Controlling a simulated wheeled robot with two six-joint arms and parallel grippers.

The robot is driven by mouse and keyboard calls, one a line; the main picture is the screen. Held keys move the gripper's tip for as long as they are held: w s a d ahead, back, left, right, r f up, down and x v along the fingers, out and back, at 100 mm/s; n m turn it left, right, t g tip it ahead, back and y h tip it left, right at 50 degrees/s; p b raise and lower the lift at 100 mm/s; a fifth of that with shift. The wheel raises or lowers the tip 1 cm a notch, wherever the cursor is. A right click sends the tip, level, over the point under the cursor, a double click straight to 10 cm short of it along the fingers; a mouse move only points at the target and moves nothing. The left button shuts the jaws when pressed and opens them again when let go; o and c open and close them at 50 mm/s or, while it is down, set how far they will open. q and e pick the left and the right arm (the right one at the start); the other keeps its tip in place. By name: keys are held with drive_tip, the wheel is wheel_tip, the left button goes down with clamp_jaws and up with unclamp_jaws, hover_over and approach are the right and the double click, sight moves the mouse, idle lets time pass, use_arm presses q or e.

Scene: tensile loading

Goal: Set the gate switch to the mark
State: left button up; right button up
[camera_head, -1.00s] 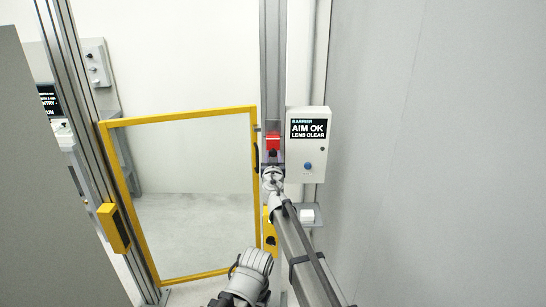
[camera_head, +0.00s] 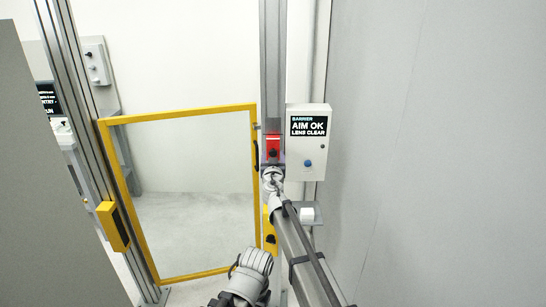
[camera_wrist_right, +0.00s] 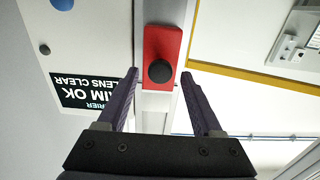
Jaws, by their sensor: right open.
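The gate switch (camera_head: 273,143) is a red plate with a round black knob, mounted on the grey post beside the yellow-framed gate (camera_head: 180,115). In the right wrist view the red plate (camera_wrist_right: 162,42) and its black knob (camera_wrist_right: 160,71) lie straight ahead. My right gripper (camera_wrist_right: 160,76) is open, with one dark finger on each side of the knob and visible gaps to both. Whether the tips reach as deep as the knob cannot be told. In the head view my right gripper (camera_head: 272,166) is just below the switch. No mark on the switch can be made out.
A white barrier box (camera_head: 308,165) reading "AIM OK LENS CLEAR", with a blue button, hangs right of the switch. A small shelf (camera_head: 316,209) with a white block is below it. A grey wall (camera_head: 440,150) closes off the right side.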

drive_tip(key=s, duration=0.7)
drive_tip(key=shift+s, duration=0.25)
drive_tip(key=s+d+f+m+g+h, duration=0.1)
drive_tip(key=s+d+f+g+h, duration=0.2)
drive_tip(key=d, duration=0.4)
drive_tip(key=s+d+f+m+g+h, duration=0.1)
drive_tip(key=s+d+f+m+g, duration=0.15)
drive_tip(key=s+d+f, duration=0.3)
drive_tip(key=s+d+f+m+g+h, duration=0.1)
drive_tip(key=s+d+f+g+h, duration=0.15)
drive_tip(key=s+d+f, duration=0.35)
drive_tip(key=s+f+n+g+y, duration=0.2)
drive_tip(key=s+f+g+y, duration=0.15)
drive_tip(key=s, duration=0.55)
drive_tip(key=s+f+n+g+y, duration=0.25)
drive_tip(key=s+f+g, duration=0.2)
drive_tip(key=s, duration=0.55)
drive_tip(key=s+a+n+g, duration=0.2)
drive_tip(key=s+a, duration=0.4)
drive_tip(key=a, duration=0.6)
drive_tip(key=shift+s+a+r+n+h, duration=0.25)
drive_tip(key=shift+r+n+h, duration=0.1)
drive_tip(key=shift+n, duration=0.55)
